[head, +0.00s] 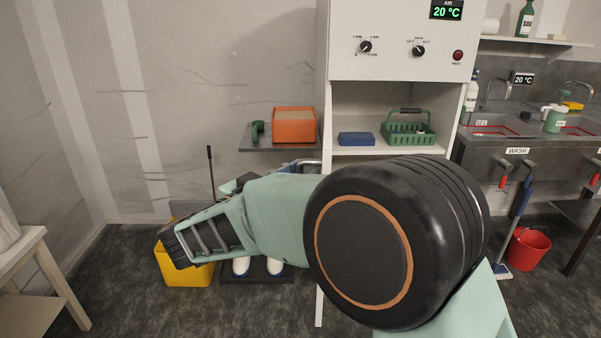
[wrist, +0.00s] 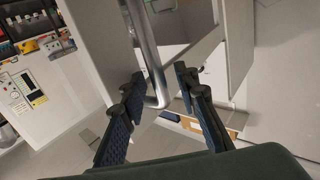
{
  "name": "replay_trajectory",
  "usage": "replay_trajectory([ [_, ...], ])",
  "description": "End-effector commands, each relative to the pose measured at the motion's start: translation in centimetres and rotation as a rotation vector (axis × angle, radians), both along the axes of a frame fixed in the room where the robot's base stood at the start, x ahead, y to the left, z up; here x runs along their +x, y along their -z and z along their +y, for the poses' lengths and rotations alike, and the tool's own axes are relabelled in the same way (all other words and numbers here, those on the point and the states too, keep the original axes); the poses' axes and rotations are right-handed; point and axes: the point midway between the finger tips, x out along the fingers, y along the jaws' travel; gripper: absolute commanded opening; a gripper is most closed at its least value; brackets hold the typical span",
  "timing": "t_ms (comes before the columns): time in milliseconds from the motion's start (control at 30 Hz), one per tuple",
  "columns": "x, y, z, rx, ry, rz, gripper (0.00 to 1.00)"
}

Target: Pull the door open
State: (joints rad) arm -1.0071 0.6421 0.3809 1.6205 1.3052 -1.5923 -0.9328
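A bent metal bar handle (wrist: 146,45) shows in the wrist view, fixed to a light panel with a grey pane (wrist: 180,22) that looks like the door. My gripper (wrist: 159,85) is open, with one finger on each side of the handle's lower bend. A gap shows between the bar and the right finger; I cannot tell whether the left finger touches it. In the head view a piece of the metal bar (head: 308,163) shows behind my arm at the white cabinet's left edge. My arm hides most of the door there, and my fingertips are hidden.
The white cabinet (head: 397,68) has dials and open shelves with a green basket (head: 408,132) and a blue box (head: 356,139). An orange box (head: 293,125) sits on a side shelf. A yellow bin (head: 187,275) stands left, a red bucket (head: 527,249) right. Floor at left is partly clear.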

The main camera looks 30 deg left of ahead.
Motion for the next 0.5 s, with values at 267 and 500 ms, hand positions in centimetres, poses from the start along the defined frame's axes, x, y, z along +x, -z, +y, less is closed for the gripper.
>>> replay_trajectory([
  [267,-3.2,0.0,0.5,-0.001,-0.004,0.000,0.28],
  [500,-8.3,0.0,1.0,0.000,-0.004,0.000,0.28],
])
